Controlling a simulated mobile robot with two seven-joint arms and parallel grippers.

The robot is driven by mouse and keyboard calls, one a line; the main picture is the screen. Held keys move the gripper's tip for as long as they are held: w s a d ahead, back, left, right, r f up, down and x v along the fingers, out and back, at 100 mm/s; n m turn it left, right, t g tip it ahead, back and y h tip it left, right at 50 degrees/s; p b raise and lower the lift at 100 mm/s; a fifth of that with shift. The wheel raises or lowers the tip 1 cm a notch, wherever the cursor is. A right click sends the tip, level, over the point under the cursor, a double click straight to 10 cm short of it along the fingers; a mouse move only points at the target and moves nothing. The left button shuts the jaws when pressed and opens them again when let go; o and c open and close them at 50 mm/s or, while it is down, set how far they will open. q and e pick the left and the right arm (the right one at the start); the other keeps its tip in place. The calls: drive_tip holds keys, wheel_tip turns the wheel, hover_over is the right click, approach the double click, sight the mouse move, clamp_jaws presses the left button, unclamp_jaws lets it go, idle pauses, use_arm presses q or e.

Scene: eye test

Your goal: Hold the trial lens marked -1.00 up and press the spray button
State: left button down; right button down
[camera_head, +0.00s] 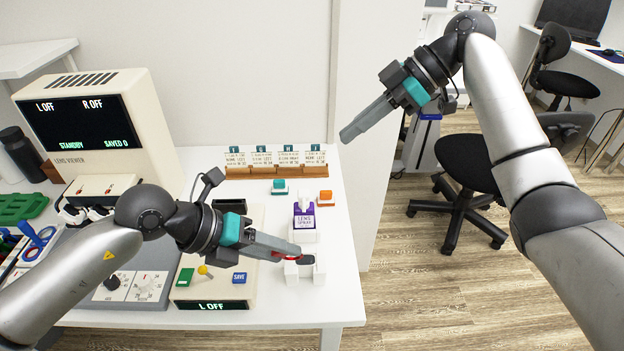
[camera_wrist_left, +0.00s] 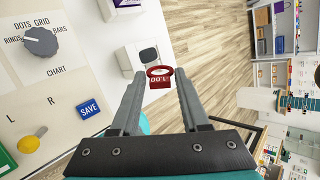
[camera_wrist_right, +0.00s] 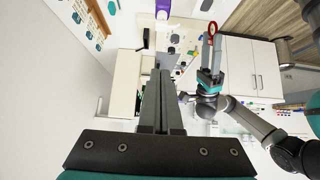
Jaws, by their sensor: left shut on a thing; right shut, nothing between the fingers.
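My left gripper (camera_head: 298,256) is shut on a red-rimmed trial lens (camera_wrist_left: 159,76). In the left wrist view the lens tab sits between the fingertips, and its marking appears upside down, seemingly -1.00. In the head view the fingers hide most of the lens, above a small white stand (camera_head: 318,273). The purple lens spray (camera_head: 304,219), with a white top, stands on a white base behind the left gripper. My right gripper (camera_head: 350,134) is shut and empty, raised beyond the table's right side. The right wrist view shows the purple spray (camera_wrist_right: 162,8) at its top edge.
A lens viewer (camera_head: 150,125) stands at the left, its screen reading L OFF, R OFF, STANDBY, SAVED 0. A control box with a blue SAVE button (camera_head: 239,278) lies left of the stand. A wooden card rack (camera_head: 275,172) is at the back. Chairs stand on the floor at right.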

hover_over(304, 202)
drive_tip(key=w+d, duration=0.2)
wheel_tip(304, 202, down, 7)
drive_tip(key=f, duration=0.3)
drive_tip(key=shift+a+f, duration=0.2)
drive_tip(key=shift+f, duration=0.4)
